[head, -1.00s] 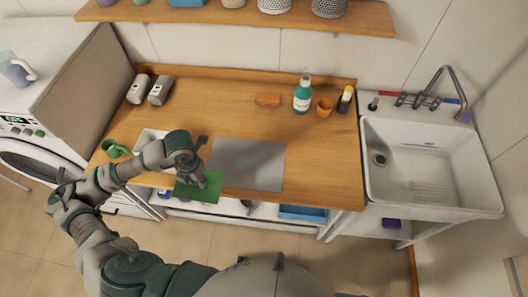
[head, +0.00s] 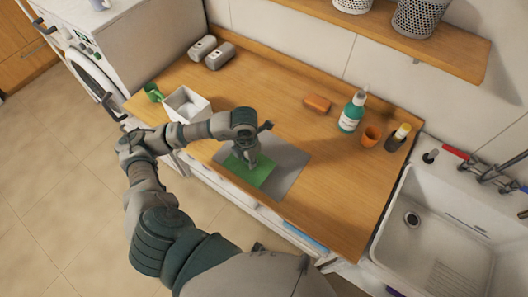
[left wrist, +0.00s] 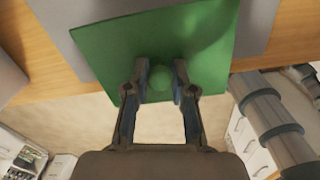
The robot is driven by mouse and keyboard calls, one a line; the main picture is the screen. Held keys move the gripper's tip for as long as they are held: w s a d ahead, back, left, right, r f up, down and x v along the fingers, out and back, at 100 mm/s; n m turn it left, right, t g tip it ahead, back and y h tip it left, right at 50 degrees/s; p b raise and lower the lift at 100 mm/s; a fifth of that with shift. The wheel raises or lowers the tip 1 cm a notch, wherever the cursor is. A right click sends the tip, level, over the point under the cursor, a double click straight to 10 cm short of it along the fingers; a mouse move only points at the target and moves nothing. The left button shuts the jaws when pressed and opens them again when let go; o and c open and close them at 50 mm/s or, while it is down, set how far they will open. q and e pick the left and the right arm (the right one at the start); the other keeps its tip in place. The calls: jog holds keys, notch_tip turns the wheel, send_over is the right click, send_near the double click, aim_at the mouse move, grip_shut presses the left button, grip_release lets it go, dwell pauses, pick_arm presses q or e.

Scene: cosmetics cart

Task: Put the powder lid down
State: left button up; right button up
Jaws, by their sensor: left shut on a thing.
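The powder lid is a flat green square (head: 243,173) with a round knob. In the left wrist view the lid (left wrist: 205,38) fills the upper middle, and its knob sits between the fingers. My left gripper (head: 249,160) is shut on the knob from above; it also shows in the left wrist view (left wrist: 161,82). The lid is over the front left part of a grey mat (head: 285,163) on the wooden counter. I cannot tell whether it touches the mat. An open white box (head: 201,101) stands left of the lid. My right gripper is not in view.
A green cup (head: 153,92) is at the counter's left end, with two grey containers (head: 203,48) behind. An orange block (head: 317,103), a teal bottle (head: 351,112), an orange cup (head: 371,136) and a yellow-capped bottle (head: 398,137) stand at the right. The middle counter is clear.

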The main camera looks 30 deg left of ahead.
pick_arm(q)
send_near(262, 152)
jog(key=s+f, duration=0.1)
jog(key=s+d+f, duration=0.1)
jog(key=shift+s+f+p, duration=0.25)
jog(key=shift+s+p, duration=0.05)
jog(key=shift+p, duration=0.05)
jog(key=shift+w+f, duration=0.1)
jog(key=shift+w, duration=0.25)
jog(key=shift+w+a+f, duration=0.1)
jog(key=shift+a+f, duration=0.05)
notch_tip(262, 152, down, 3)
jog(key=shift+f+p, duration=0.1)
jog(key=shift+p, duration=0.25)
jog(key=shift+f, duration=0.25)
jog(key=o, duration=0.7)
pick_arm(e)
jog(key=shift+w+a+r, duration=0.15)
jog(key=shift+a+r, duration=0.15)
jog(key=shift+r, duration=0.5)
pick_arm(q)
jog(key=shift+r, duration=0.1)
